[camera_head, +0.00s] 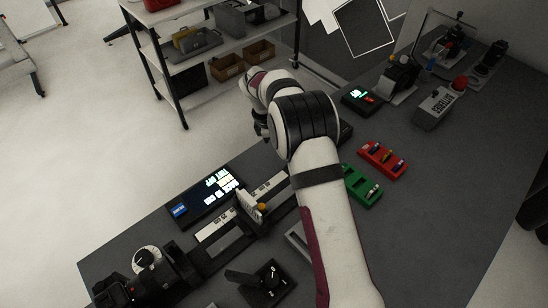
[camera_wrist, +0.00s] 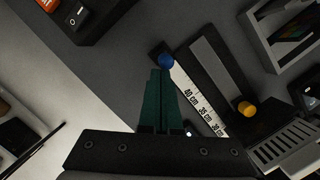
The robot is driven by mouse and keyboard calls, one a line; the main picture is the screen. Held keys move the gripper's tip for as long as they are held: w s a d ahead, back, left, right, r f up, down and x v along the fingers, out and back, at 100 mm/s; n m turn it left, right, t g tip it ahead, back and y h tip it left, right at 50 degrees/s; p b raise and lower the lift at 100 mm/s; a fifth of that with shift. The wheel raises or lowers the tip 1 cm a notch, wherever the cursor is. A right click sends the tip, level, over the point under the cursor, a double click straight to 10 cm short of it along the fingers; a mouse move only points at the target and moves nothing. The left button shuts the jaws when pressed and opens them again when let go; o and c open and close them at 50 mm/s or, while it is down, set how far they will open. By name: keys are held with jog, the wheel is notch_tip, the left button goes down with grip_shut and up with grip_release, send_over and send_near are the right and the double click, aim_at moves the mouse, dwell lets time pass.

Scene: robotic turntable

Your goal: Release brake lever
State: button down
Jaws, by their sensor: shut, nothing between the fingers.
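My gripper (camera_wrist: 161,72) is shut and empty, its green fingers together in the wrist view. A blue ball knob (camera_wrist: 166,60) sits just past the fingertips, by the end of a slide rail with a white ruler scale (camera_wrist: 192,95). I cannot tell whether the fingers touch the knob. A yellow knob (camera_wrist: 245,108) stands at the rail's carriage further right. No part is clearly marked as the brake lever, and any shaft under the blue knob is hidden. In the head view my gripper (camera_head: 261,130) is above the far table edge, beyond the ruler (camera_head: 218,224) and carriage knob (camera_head: 262,207).
A lit display panel (camera_head: 190,205) lies left of the rail. A black switch box (camera_wrist: 92,15) is at the wrist view's upper left. Green (camera_head: 350,181) and red (camera_head: 374,150) trays lie right of my arm. A shelf (camera_head: 196,60) stands beyond the table.

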jog(key=shift+w+d+r+g+y, duration=0.1)
jog(key=shift+w+d+g+y, duration=0.35)
jog(key=shift+g+y, duration=0.15)
jog(key=shift+w+d, duration=0.55)
jog(key=shift+d, duration=0.05)
jog(key=shift+r, duration=0.2)
jog(key=shift+r, duration=0.65)
notch_tip(320, 180, up, 12)
jog(key=a, duration=0.2)
jog(key=shift+w, duration=0.4)
jog(key=shift+f, duration=0.1)
